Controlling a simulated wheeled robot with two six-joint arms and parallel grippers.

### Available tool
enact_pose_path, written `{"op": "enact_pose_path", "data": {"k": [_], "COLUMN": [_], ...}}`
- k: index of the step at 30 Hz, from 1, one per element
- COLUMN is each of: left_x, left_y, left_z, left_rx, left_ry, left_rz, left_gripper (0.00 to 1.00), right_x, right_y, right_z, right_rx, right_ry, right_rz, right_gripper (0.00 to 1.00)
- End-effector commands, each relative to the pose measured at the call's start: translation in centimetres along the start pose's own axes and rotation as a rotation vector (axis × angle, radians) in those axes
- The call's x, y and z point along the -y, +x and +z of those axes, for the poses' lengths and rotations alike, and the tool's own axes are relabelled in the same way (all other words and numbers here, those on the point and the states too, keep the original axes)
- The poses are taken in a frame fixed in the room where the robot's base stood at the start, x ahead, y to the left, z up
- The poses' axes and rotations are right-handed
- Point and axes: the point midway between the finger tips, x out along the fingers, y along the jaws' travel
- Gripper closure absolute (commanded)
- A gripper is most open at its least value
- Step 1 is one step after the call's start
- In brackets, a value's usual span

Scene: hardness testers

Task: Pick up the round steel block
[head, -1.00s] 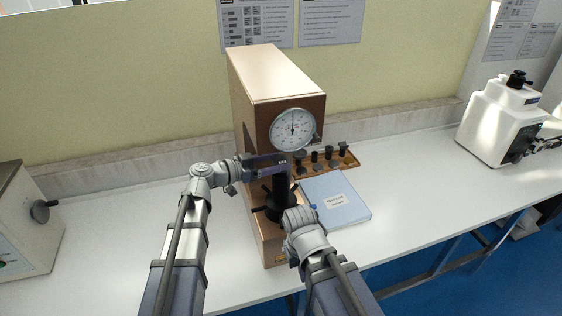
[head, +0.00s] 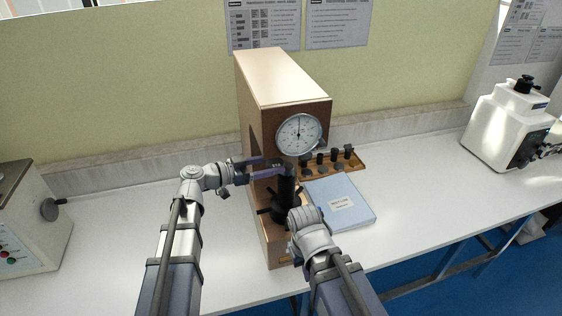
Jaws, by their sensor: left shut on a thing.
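The tall brown hardness tester (head: 270,82) stands mid-bench with its round dial (head: 298,134) facing me. My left gripper (head: 279,169) is at the top of the tester's dark screw post (head: 286,190), below the dial. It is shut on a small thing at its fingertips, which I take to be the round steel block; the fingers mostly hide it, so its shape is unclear. My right gripper (head: 291,250) is low in front of the tester, beside the post's handwheel. Its fingers are hidden behind its own wrist.
A blue logbook (head: 341,203) lies right of the tester. Behind it a wooden tray (head: 360,160) holds several dark pieces. A white machine (head: 505,120) stands far right, and a beige machine (head: 30,225) far left. The bench between (head: 110,235) is clear.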

Motion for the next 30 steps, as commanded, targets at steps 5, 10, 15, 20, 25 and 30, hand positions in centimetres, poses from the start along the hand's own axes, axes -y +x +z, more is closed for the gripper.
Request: {"op": "enact_pose_path", "data": {"k": [5, 10, 15, 20, 25, 30], "left_x": [-0.1, 0.0, 0.0, 0.0, 0.0, 0.0], "left_y": [-4.9, -9.1, -11.9, -13.4, -14.0, -14.0], "left_z": [0.7, 1.4, 1.8, 2.0, 2.1, 2.5], "left_rx": [-0.001, -0.001, -0.002, -0.002, -0.002, -0.002], "left_ry": [-0.002, -0.001, -0.001, -0.001, -0.001, -0.001], "left_rz": [-0.006, -0.005, -0.004, -0.002, 0.0, 0.0], "left_gripper": [1.0, 1.0, 1.0, 1.0, 1.0, 1.0], "right_x": [0.0, 0.0, 0.0, 0.0, 0.0, 0.0], "right_y": [0.0, 0.0, 0.0, 0.0, 0.0, 0.4], "right_z": [0.0, 0.0, 0.0, 0.0, 0.0, 0.0], "right_rx": [0.0, 0.0, 0.0, 0.0, 0.0, 0.0], "right_ry": [0.0, 0.0, 0.0, 0.0, 0.0, 0.0], "right_rz": [0.0, 0.0, 0.0, 0.0, 0.0, 0.0], "right_gripper": [1.0, 1.0, 1.0, 1.0, 1.0, 1.0]}}
